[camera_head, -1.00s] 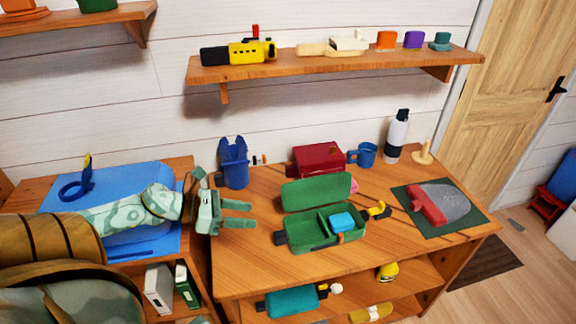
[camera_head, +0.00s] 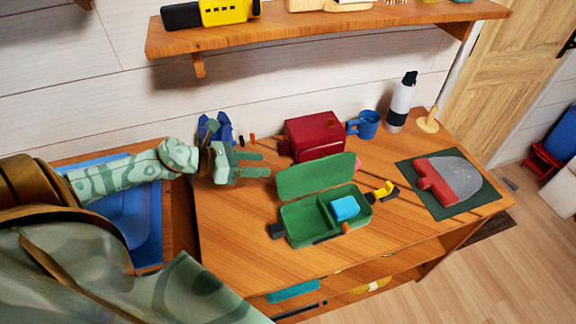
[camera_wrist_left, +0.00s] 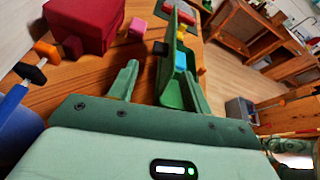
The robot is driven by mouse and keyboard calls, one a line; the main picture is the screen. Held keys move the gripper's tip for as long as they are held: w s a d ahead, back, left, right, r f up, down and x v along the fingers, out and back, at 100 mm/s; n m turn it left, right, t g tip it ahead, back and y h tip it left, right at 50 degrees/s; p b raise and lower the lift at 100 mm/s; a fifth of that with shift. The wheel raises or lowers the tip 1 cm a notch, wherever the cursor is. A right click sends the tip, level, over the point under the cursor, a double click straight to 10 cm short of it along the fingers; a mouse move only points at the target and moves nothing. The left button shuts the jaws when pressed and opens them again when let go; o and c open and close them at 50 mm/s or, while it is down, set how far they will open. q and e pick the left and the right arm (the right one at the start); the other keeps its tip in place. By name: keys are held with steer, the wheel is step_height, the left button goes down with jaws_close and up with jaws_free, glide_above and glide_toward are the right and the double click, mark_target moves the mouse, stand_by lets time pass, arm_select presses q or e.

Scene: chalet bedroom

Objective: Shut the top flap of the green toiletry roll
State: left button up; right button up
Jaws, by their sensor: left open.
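The green toiletry roll (camera_head: 300,228) lies on the wooden table. Its top flap (camera_head: 316,178) stands up and open along the back edge, and a light blue block (camera_head: 345,208) sits in its right compartment. My left gripper (camera_head: 262,165) is open and empty, to the left of the raised flap and apart from it in the head view. In the left wrist view, the gripper's fingers (camera_wrist_left: 148,85) point toward the roll; the flap (camera_wrist_left: 172,50) shows nearly edge-on behind them. My right gripper is not in view.
A dark red box (camera_head: 315,136) stands behind the flap, with a blue mug (camera_head: 366,125) and a white bottle (camera_head: 400,103) further right. A blue holder (camera_head: 213,128) is behind my left gripper. A red and grey dustpan-like item (camera_head: 452,183) lies on a dark mat. The table's front left is clear.

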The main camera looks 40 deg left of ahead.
arm_select(q)
glide_toward(315, 173)
steer(key=w+f, duration=0.1)
steer(key=w, duration=0.3)
steer(key=shift+s+f, duration=0.2)
steer(key=shift+s, duration=0.05)
steer(key=shift+c, duration=0.3)
jaws_close()
